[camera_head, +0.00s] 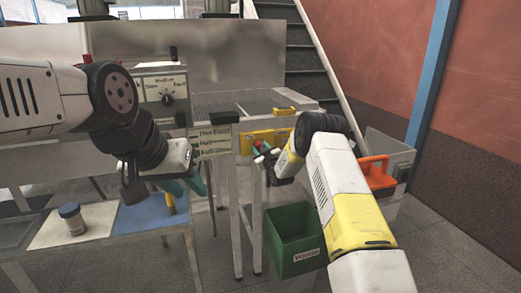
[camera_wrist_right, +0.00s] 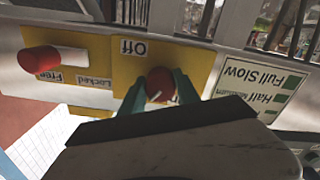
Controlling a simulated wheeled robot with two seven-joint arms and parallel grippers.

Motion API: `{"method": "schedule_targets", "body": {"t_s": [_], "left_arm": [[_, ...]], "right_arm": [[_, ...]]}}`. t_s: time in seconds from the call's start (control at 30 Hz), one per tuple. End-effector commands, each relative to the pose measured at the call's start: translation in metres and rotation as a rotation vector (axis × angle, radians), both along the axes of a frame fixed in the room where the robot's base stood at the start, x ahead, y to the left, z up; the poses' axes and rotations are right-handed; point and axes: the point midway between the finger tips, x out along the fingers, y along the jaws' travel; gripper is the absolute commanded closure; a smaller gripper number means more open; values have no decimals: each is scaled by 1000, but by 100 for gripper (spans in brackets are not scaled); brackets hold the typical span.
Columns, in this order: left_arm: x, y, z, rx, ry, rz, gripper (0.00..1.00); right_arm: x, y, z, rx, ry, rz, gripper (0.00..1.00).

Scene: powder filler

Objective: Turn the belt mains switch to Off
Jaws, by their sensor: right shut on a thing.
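The belt mains switch (camera_wrist_right: 160,84) is a red round knob with a pale pointer line on a yellow plate (camera_wrist_right: 190,62), seen upside down in the right wrist view. An "Off" label (camera_wrist_right: 133,47) is at its upper left; another label below it is mostly hidden. My right gripper (camera_wrist_right: 158,92) has its teal fingers on both sides of the knob, shut on it. In the head view my right gripper (camera_head: 262,154) is at the yellow panel (camera_head: 268,136) on the machine's front. My left gripper (camera_head: 190,184) points down over the left table; its opening is unclear.
A second red knob (camera_wrist_right: 40,60) with "Free" and "Locked" labels sits beside the switch. A speed label plate (camera_wrist_right: 258,88) is on the other side. A green waste bin (camera_head: 291,240) stands below. A jar (camera_head: 72,218) stands on the left table. An orange handle (camera_head: 375,172) is at right.

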Motion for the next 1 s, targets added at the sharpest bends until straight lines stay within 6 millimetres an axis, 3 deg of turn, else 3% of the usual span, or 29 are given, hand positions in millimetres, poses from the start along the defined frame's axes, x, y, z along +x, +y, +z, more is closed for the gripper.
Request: {"method": "schedule_targets", "body": {"t_s": [1.0], "left_arm": [[0,0,0,0,0,0,64]], "right_arm": [[0,-1,1,-913,-294,2,100]]}}
